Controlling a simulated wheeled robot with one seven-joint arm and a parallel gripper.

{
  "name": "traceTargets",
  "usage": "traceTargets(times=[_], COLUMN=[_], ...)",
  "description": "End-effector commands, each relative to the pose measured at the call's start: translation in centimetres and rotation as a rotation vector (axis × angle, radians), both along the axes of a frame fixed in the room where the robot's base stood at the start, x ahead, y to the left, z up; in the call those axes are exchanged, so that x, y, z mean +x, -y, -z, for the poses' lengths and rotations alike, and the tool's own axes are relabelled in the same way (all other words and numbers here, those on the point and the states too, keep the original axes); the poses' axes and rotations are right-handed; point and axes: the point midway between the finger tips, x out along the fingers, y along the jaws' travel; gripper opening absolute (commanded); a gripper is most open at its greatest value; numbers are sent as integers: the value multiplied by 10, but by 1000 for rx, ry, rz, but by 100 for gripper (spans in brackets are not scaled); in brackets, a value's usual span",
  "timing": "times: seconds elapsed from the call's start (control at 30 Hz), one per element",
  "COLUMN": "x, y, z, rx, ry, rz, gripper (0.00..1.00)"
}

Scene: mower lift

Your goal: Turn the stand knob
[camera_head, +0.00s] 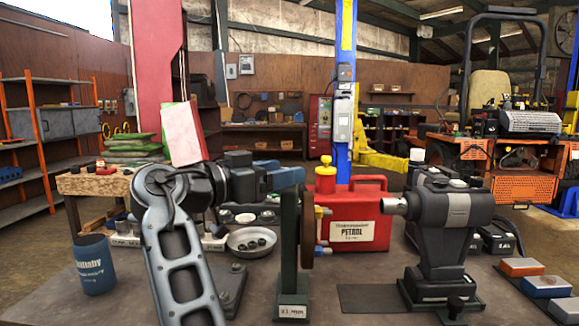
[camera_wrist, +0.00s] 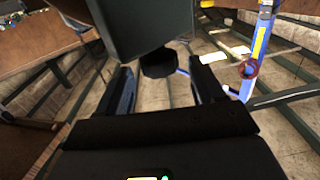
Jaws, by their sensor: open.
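A dark green stand (camera_head: 287,250) with a labelled foot rises from the bench in the middle of the head view, with a brown disc (camera_head: 307,228) at its right side. My gripper (camera_head: 288,177) is at the stand's top, pointing right with blue fingers. In the wrist view, a black round knob (camera_wrist: 159,63) sticks out below a dark block (camera_wrist: 145,28). My gripper (camera_wrist: 164,82) is open there, with one finger on each side of the knob and visible gaps. How deep the knob sits between the fingers is unclear. In the head view my fingers hide it.
A red petrol can (camera_head: 362,222) stands close behind the stand. A grey machine (camera_head: 445,225) with a nozzle stands to the right. A metal bowl (camera_head: 251,243) with dark parts is left of the stand, and a blue mug (camera_head: 95,265) is at the far left. Coloured blocks (camera_head: 546,286) lie right.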

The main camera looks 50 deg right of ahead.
Motion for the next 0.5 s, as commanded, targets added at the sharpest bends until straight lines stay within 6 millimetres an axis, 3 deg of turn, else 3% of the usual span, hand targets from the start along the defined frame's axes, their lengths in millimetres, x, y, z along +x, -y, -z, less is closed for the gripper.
traceTargets(times=[0.2, 0.5], x=[-4, -5], y=[23, 28], z=[-1, 0], rx=[-1, -1], ry=[-1, 0], rz=[0, -2], gripper=[68, 68])
